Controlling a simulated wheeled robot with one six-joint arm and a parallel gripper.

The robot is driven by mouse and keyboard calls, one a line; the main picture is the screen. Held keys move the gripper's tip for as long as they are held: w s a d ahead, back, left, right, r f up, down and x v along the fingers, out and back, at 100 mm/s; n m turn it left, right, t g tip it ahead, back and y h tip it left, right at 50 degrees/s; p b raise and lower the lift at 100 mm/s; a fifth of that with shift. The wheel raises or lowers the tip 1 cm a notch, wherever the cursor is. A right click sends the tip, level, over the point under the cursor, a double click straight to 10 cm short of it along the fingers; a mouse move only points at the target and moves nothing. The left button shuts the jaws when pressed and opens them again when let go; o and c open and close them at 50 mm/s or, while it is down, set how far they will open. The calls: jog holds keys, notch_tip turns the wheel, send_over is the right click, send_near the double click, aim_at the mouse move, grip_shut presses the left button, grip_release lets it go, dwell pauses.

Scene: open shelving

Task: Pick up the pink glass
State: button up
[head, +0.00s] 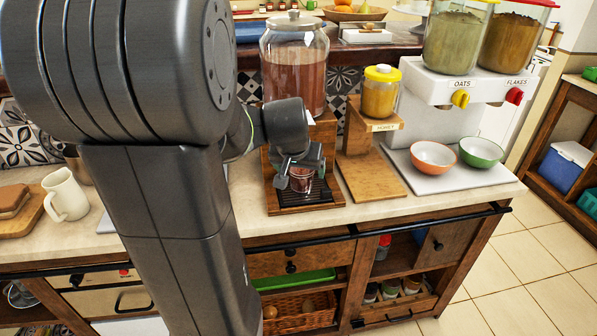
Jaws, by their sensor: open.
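The pink glass (301,183) is a small clear cup with a pinkish tint. It stands on the dark drip tray of the wooden drink stand, below the large glass dispenser (294,70) of pink liquid. My gripper (300,172) is right at the glass, coming from above and behind in the picture. Its fingers appear on either side of the glass and hide its upper part. The jaws are open. I cannot tell whether a finger touches the glass.
A honey jar (380,92) on a wooden stand is right of the dispenser. Cereal dispensers (455,45) and two bowls, orange (433,157) and green (481,151), stand farther right. A cream mug (66,194) is at left. The counter's front strip (345,215) is clear.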

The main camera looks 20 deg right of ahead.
jog(key=shift+x, duration=1.7)
jog(key=c, duration=1.3)
